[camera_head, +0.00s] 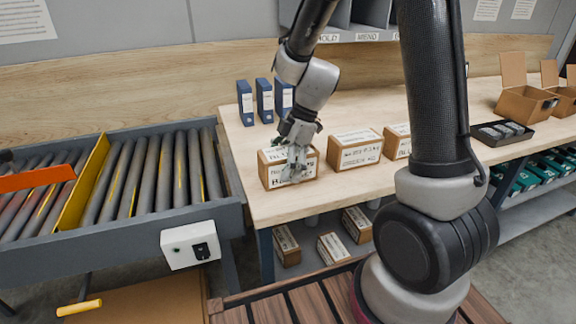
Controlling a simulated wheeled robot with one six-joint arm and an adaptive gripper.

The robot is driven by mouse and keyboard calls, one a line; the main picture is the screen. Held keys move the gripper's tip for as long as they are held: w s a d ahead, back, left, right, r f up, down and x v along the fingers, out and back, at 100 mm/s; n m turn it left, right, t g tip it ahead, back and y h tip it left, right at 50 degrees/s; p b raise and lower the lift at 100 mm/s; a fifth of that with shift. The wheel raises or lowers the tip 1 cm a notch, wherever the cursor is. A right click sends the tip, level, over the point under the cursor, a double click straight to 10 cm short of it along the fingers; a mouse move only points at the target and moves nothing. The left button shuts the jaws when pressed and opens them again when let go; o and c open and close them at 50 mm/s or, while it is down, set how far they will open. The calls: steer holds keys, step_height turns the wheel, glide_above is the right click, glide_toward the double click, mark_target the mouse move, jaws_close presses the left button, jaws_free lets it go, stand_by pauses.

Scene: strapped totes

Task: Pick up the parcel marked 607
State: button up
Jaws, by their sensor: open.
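Three brown cardboard parcels with white labels stand in a row at the front of the wooden bench: a left parcel (273,177), a middle parcel (355,152) and a right parcel (398,146), partly hidden by my arm. Their print is too small to read surely, so I cannot tell which is marked 607. My gripper (294,172) points down at the left parcel, its fingers open and overlapping the parcel's top and front. The gripper covers part of that label. I cannot tell whether the fingers touch the box.
A roller conveyor (150,178) with a yellow rail lies left of the bench (340,193). Blue binders (265,100) stand behind the left parcel. More parcels (333,248) sit on the shelf below. Open cartons (525,103) and a black tray (502,132) are at the right.

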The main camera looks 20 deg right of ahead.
steer(key=shift+f, duration=0.2)
steer(key=shift+c, duration=0.3)
steer(key=shift+s, duration=0.1)
steer(key=c, duration=1.3)
